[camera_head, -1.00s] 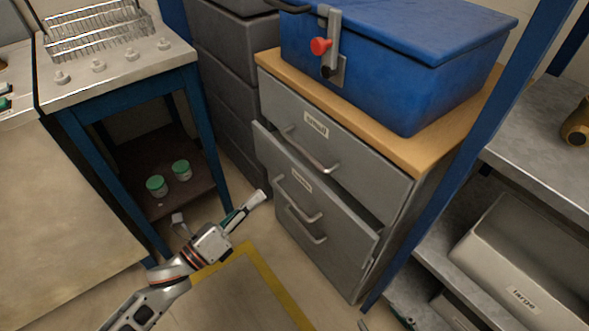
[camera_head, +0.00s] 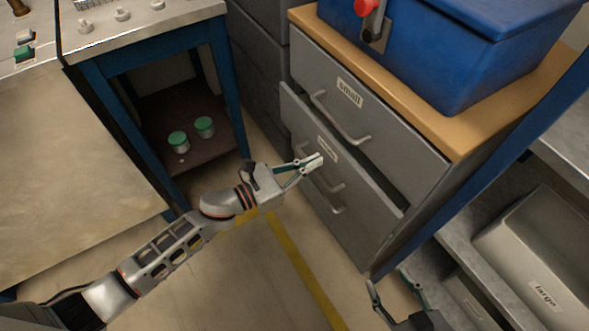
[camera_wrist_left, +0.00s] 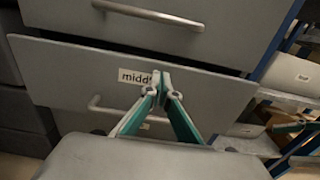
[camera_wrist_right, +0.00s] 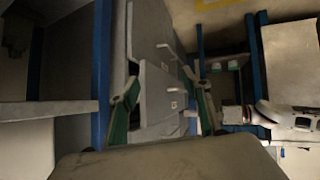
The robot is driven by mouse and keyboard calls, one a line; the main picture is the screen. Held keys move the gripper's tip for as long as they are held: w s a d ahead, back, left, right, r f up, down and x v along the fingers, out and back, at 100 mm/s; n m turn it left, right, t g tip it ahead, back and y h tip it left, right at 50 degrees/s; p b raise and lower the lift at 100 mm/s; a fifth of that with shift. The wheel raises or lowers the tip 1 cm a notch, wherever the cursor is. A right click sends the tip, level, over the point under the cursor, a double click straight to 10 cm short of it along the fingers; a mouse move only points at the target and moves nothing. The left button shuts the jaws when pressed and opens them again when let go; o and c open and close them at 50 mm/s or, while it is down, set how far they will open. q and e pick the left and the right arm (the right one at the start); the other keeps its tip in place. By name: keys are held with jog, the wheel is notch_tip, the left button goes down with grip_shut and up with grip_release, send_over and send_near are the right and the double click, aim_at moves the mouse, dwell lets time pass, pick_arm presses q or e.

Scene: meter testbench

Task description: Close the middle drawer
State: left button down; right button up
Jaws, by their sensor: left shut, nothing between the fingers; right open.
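The grey cabinet's middle drawer (camera_head: 370,203) stands slightly out from the cabinet, with a dark gap along its top edge. Its front fills much of the left wrist view, with the label "middle" (camera_wrist_left: 133,78) and a bar handle (camera_wrist_left: 112,112). My left gripper (camera_head: 314,161) is shut and empty, its tips in front of the drawer's label, above the handle. I cannot tell whether the tips touch the front. My right gripper (camera_head: 390,281) is open and empty, low at the cabinet's right front; its spread fingers show in the right wrist view (camera_wrist_right: 162,108).
Above is the flush drawer labelled "small" (camera_head: 375,118), under a wooden top (camera_head: 430,122) bearing a blue box (camera_head: 440,50). A blue post and shelf with a grey bin (camera_head: 535,255) stand right. A blue-legged table (camera_head: 105,45) stands left. Floor before the cabinet is clear.

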aim_at(336, 152)
pick_arm(q)
jog(key=x, duration=0.3)
jog(key=shift+w+d, duration=0.2)
jog(key=shift+d, duration=0.05)
jog(key=shift+w+d, duration=0.25)
jog(key=shift+d, duration=0.1)
pick_arm(e)
jog(key=shift+w+a+r, duration=0.1)
jog(key=shift+w+r, duration=0.25)
jog(key=shift+f, duration=0.1)
pick_arm(q)
jog(key=shift+w+d+f, duration=0.1)
jog(key=shift+w+d, duration=0.05)
jog(key=shift+d, duration=0.15)
jog(key=b+x, duration=0.1)
jog(key=x, duration=0.1)
jog(key=shift+w+d+f, duration=0.15)
jog(key=shift+w+d, duration=0.1)
jog(key=shift+d, duration=0.05)
jog(key=shift+w+d+b, duration=0.3)
jog(key=shift+w+d, duration=0.1)
jog(key=shift+d, duration=0.05)
jog(key=shift+r, duration=0.3)
pick_arm(e)
jog(key=shift+w+a+r+y, duration=0.15)
jog(key=shift+a+r+y, duration=0.25)
jog(key=shift+a, duration=0.5)
